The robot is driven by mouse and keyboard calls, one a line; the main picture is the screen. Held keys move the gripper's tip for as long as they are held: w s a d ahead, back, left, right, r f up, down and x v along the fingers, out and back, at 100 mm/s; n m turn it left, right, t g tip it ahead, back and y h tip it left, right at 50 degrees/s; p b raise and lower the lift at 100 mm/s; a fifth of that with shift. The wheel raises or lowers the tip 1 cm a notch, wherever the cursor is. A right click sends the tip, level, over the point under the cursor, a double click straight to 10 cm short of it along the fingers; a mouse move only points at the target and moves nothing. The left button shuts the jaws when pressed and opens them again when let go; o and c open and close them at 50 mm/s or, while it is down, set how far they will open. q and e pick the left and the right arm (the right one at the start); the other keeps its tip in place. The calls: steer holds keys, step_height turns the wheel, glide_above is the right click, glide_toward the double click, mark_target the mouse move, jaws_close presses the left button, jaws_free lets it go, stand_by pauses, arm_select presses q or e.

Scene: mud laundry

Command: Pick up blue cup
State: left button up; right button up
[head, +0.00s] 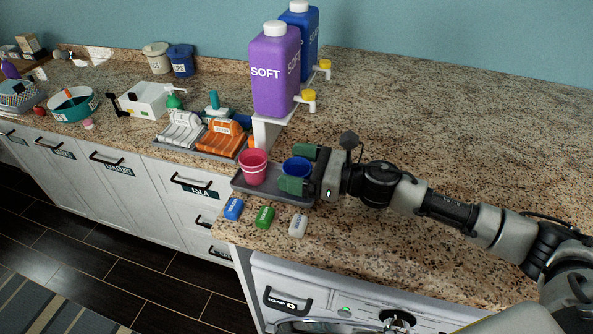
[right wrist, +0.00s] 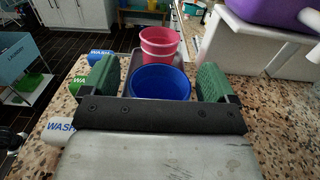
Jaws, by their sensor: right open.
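The blue cup (head: 297,168) stands upright on a dark grey tray (head: 240,184) on the granite counter, right of a pink cup (head: 253,166). My right gripper (head: 300,170) comes in from the right with its green fingers apart, at the blue cup. In the right wrist view the blue cup (right wrist: 161,83) sits between the two green fingers (right wrist: 158,80), with visible gaps on both sides. The pink cup (right wrist: 159,44) stands just beyond it. My left gripper is not in view.
Purple (head: 275,72) and blue (head: 305,35) soap jugs stand on a raised white stand behind. A rack with white and orange items (head: 220,138) is left. The right counter is clear.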

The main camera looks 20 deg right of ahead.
steer(key=c, duration=0.9)
steer(key=shift+c, duration=0.5)
steer(key=shift+d+r, duration=0.1)
